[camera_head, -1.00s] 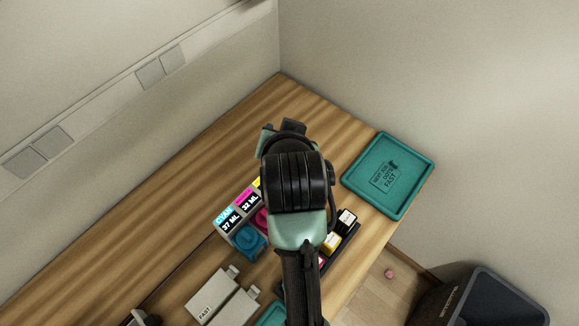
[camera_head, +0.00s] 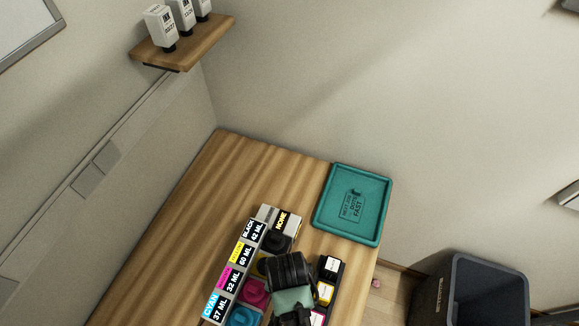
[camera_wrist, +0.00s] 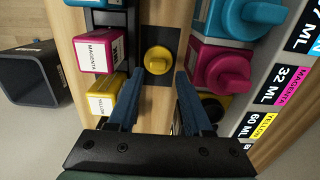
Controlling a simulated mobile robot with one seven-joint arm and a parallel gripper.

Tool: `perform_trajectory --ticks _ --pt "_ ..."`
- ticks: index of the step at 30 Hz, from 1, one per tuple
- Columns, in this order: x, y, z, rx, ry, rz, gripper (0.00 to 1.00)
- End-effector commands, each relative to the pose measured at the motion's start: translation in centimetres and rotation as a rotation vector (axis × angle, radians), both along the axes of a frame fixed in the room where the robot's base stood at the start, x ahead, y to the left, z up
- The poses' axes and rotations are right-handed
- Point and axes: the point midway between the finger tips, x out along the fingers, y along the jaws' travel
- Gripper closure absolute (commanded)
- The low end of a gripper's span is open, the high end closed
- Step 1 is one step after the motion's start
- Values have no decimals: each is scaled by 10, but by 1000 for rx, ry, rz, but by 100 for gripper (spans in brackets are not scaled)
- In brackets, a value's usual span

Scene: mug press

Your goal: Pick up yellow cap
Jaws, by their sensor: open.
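The yellow cap (camera_wrist: 158,60), round with a raised grip, sits on a dark square pad (camera_wrist: 158,77) in the wrist view. My gripper (camera_wrist: 159,73) is open, its two blue fingers on either side of the cap with gaps to both. I cannot tell how far the fingertips are above the pad. In the head view my wrist hides the cap and fingers. The yellow ink tank (camera_head: 261,266) is partly hidden there by my arm; in the wrist view the right finger partly covers it.
The magenta tank (camera_wrist: 222,67) and cyan tank (camera_wrist: 246,18) stand close right of my fingers. Magenta (camera_wrist: 100,51) and yellow (camera_wrist: 105,96) bottles stand close left. A teal tray (camera_head: 325,222) lies at the table's far right. A dark bin (camera_head: 480,268) stands on the floor.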

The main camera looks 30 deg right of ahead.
Motion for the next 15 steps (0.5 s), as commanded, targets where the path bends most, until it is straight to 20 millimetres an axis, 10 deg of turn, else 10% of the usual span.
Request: perform_trajectory --ticks 15 --pt "0 -5 -50 0 0 0 50"
